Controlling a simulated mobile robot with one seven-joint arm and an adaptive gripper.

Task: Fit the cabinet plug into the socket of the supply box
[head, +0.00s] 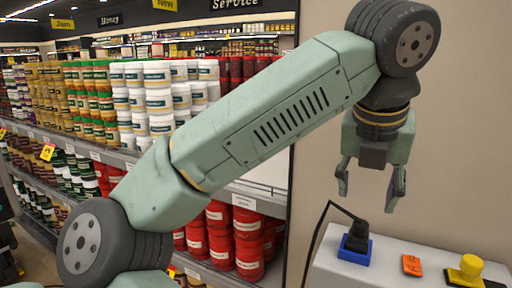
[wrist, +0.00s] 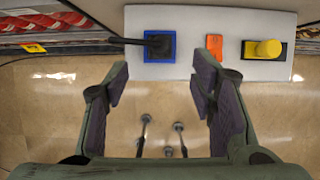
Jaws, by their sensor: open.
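A black plug (head: 357,236) with a black cable stands upright in a blue square socket or holder (head: 355,256) on top of a pale grey box (head: 385,262). In the wrist view the plug (wrist: 159,45) sits inside the blue frame (wrist: 148,59), its cable running left. Whether it is fully seated I cannot tell. My gripper (head: 368,195) is open and empty, pointing down above the box, apart from the plug. In the wrist view my gripper's fingers (wrist: 161,85) are spread, with the plug ahead of them, toward the top of the picture.
On the box, right of the plug, are an orange switch (head: 411,265) and a yellow knob (head: 471,266) on a black base. Stocked store shelves (head: 130,165) stand at left. A plain wall (head: 460,150) is behind the box. The wrist view shows floor (wrist: 50,110) below the box.

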